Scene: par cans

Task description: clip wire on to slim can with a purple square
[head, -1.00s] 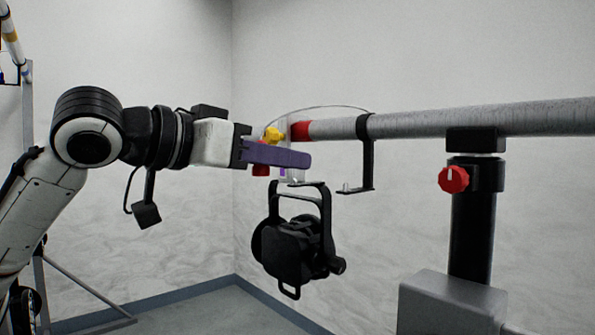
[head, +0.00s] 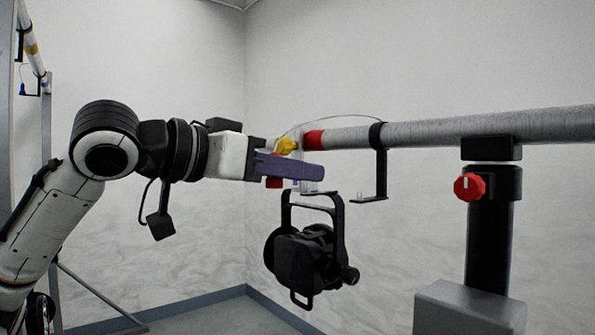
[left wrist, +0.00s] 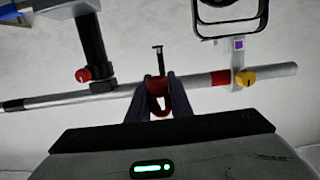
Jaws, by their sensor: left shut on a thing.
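The slim can is a black lamp (head: 308,258) that hangs from a yoke under the left, red-banded end of a grey pipe (head: 440,125). Its pale clamp carries a small purple square (left wrist: 239,44) and a yellow knob (left wrist: 245,79). A thin wire (head: 345,116) arcs from a black bracket (head: 381,165) on the pipe towards the clamp and my gripper. My left gripper (left wrist: 161,92), with purple fingers, is shut on a red clip (left wrist: 160,103) and overlaps the clamp in the head view. My right gripper is out of view.
A black post (head: 490,225) with a red knob (head: 468,187) carries the pipe at the right. Another stand with a pipe (head: 32,50) is at the far left. Open floor and a pale wall lie behind.

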